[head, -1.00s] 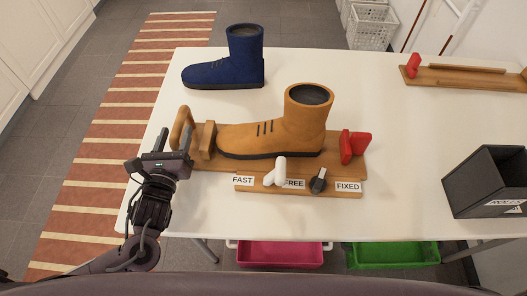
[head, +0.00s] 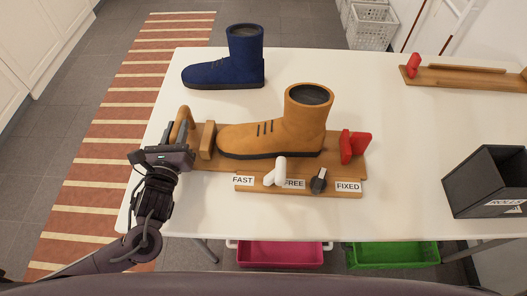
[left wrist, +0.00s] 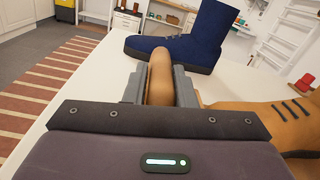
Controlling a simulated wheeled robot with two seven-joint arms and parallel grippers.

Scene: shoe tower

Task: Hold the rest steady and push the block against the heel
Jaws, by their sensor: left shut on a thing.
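The tan boot (head: 278,132) stands upright on a wooden rest (head: 205,166), toe to the left, heel to the right. A wooden toe piece (head: 207,140) stands at its toe end. A red block (head: 347,146) stands right of the heel, with a small gap. My left gripper (head: 182,132) is shut on the wooden handle (head: 183,111) at the rest's left end. The left wrist view shows the handle (left wrist: 160,78) between the two fingers. A white lever (head: 278,170) and a black knob (head: 319,180) sit on the labelled front strip. My right gripper is out of view.
A blue boot (head: 225,68) stands behind on the white table (head: 400,200). Another wooden board with a red piece (head: 465,78) lies at the back right. A dark open box (head: 487,182) stands at the right.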

